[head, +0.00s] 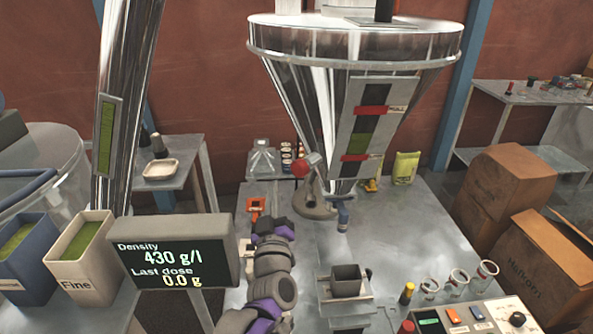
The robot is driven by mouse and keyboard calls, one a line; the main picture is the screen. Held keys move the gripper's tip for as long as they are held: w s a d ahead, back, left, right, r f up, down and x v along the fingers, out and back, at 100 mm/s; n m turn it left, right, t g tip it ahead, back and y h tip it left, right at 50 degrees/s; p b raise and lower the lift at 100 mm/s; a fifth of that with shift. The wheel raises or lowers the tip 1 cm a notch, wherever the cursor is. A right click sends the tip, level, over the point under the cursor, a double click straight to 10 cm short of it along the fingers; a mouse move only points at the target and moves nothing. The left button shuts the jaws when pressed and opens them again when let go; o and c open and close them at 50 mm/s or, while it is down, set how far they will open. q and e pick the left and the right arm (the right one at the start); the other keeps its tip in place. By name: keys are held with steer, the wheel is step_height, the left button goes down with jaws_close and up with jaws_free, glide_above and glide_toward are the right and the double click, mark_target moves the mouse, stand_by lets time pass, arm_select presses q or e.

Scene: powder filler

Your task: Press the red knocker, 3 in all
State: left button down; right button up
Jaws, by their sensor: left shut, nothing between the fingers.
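My left arm rises from the bottom centre. My left gripper (313,202) is shut and empty, close below the knocker near the cone's narrow end. Its fingertips are small and partly hidden, and I cannot tell whether they touch the knob. My right gripper is not in view.
A display (172,252) reads density 430 g/l and last dose 0.0 g. A control panel (470,318) and several glass jars are at the lower right. Cardboard boxes (505,180) stand at the right.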

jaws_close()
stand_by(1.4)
